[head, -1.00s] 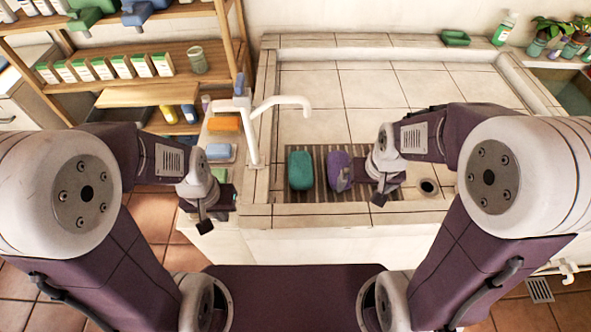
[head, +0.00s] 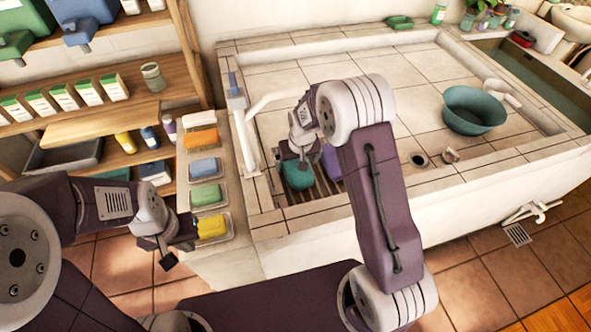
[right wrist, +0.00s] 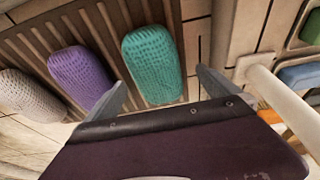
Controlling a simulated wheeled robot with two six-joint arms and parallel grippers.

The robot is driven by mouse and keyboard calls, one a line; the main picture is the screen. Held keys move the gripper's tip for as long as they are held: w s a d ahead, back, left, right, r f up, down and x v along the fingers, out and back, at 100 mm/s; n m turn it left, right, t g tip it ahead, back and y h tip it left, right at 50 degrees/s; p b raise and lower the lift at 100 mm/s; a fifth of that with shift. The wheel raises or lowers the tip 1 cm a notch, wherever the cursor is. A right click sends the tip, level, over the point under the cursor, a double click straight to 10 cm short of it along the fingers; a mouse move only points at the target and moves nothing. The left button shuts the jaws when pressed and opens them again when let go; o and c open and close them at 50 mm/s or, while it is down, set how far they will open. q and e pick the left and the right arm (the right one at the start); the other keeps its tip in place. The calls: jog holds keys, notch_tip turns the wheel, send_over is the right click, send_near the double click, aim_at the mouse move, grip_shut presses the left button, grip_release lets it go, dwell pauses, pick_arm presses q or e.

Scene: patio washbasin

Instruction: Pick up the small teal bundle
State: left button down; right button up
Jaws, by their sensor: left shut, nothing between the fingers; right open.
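The small teal bundle (head: 298,178) lies on the slatted rack in the basin, partly hidden by my right gripper in the head view. It shows fully in the right wrist view (right wrist: 154,66), a rounded, textured block. My right gripper (head: 299,160) is over the teal bundle. In the right wrist view its open fingers (right wrist: 160,88) stand on either side of the bundle's near end, with nothing gripped. My left gripper (head: 172,248) is shut and empty, beside the yellow soap at the counter's front.
A purple bundle (right wrist: 81,75) lies close beside the teal one, with a pale grey bundle (right wrist: 30,95) beyond. A white faucet (head: 262,103) stands left of the rack. Soap dishes line the counter, including yellow soap (head: 212,227). A teal bowl (head: 474,112) sits in the basin at right.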

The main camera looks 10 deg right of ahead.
jog(key=x, duration=0.6)
jog(key=shift+w+d+r, duration=0.1)
jog(key=shift+w+d, duration=0.05)
jog(key=shift+d, duration=0.2)
jog(key=shift+r, duration=0.1)
jog(key=c, duration=1.5)
